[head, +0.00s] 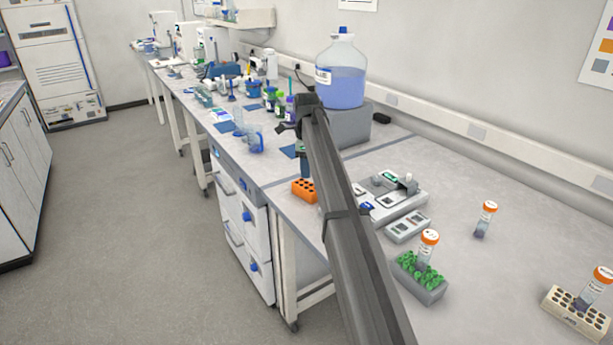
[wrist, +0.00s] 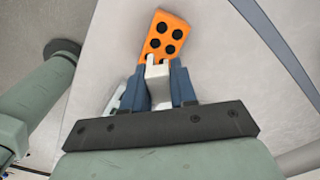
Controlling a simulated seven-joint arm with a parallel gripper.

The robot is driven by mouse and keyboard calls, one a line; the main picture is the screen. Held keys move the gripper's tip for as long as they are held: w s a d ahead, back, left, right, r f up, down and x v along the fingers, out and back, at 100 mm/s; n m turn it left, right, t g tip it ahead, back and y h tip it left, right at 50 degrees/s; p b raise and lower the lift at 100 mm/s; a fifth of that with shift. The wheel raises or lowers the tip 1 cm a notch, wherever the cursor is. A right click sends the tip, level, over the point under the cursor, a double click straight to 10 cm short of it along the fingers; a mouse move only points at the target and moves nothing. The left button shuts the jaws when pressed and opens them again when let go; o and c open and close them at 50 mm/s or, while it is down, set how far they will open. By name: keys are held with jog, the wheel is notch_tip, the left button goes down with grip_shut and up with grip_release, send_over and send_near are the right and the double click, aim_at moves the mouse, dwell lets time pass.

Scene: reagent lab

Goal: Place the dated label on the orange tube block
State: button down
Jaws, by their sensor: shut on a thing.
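The orange tube block (head: 304,190) sits on the bench near its front edge in the head view, with rows of dark holes. In the wrist view the block (wrist: 166,36) lies just beyond my fingertips. My gripper (wrist: 158,78) has blue fingers shut on a small white piece (wrist: 158,72), which looks like the dated label; no date can be read. The white piece reaches toward the near end of the block and overlaps it in the picture. I cannot tell whether they touch. In the head view my arm hides most of the gripper and the held piece.
Right of the orange block are a grey device (head: 398,198) and a small grey tray (head: 407,227). A green-topped rack (head: 425,283) with a tube and a cream rack (head: 575,315) stand nearer. A large blue-liquid bottle (head: 341,75) stands on a grey box behind.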

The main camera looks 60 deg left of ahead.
aim_at(307, 185)
jog(key=shift+f, duration=1.5)
jog(key=shift+f, duration=0.2)
jog(key=c, duration=0.9)
grip_release()
jog(key=shift+r, duration=0.1)
notch_tip(307, 185, up, 12)
jog(key=shift+r, duration=0.1)
